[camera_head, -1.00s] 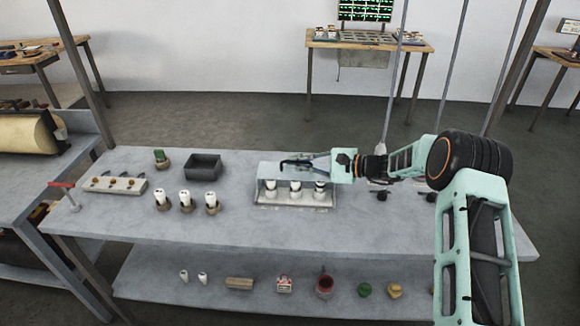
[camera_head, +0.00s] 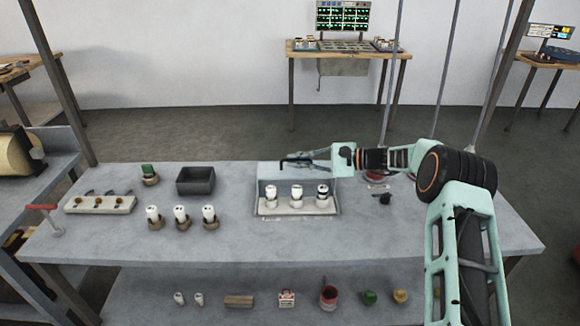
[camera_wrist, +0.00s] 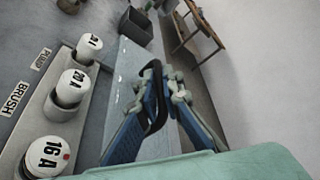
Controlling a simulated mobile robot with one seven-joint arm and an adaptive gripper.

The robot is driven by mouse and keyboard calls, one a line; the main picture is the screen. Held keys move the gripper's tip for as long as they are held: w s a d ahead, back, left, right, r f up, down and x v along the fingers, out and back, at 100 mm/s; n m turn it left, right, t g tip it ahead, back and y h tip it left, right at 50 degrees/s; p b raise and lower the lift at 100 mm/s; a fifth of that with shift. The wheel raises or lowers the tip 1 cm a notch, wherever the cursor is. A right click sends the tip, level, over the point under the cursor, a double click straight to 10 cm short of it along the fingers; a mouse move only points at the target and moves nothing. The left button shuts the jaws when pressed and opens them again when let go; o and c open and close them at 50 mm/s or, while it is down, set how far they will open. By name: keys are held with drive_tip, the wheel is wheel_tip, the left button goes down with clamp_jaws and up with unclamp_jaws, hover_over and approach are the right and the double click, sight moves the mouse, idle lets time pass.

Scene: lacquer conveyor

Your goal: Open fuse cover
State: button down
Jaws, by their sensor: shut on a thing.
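The fuse box (camera_head: 265,208) stands mid-table with three white fuses (camera_head: 297,192) upright in its base. Its see-through cover (camera_head: 268,186) stands raised at the back of the box, leaving the fuses uncovered from above. My gripper (camera_head: 304,161) is at the cover's top edge, shut on its black handle (camera_head: 290,162). In the wrist view, the dark handle (camera_wrist: 156,92) lies between my gripper's blue-padded fingers (camera_wrist: 160,110). The fuses there include one marked 16 A (camera_wrist: 47,157) and one marked 20 A (camera_wrist: 72,88), beside BRUSH and PUMP labels.
Left of the box are a dark open bin (camera_head: 196,181), several white fuses in brown holders (camera_head: 181,217), a green-topped part (camera_head: 149,174) and a strip with knobs (camera_head: 100,204). A red-handled lever (camera_head: 42,208) stands at the left edge. Bare tabletop lies in front.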

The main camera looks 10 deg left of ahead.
drive_tip(key=shift+w+a+f+b, duration=0.1)
drive_tip(key=shift+w+a+b, duration=0.1)
drive_tip(key=shift+w+b, duration=0.4)
drive_tip(key=shift+w+a+b, duration=0.2)
drive_tip(key=shift+w+b, duration=0.15)
drive_tip(key=shift+w, duration=0.3)
drive_tip(key=shift+w+r, duration=0.25)
drive_tip(key=shift+w, duration=0.15)
drive_tip(key=c, duration=2.4)
unclamp_jaws()
drive_tip(key=shift+f, duration=0.1)
drive_tip(key=v, duration=1.2)
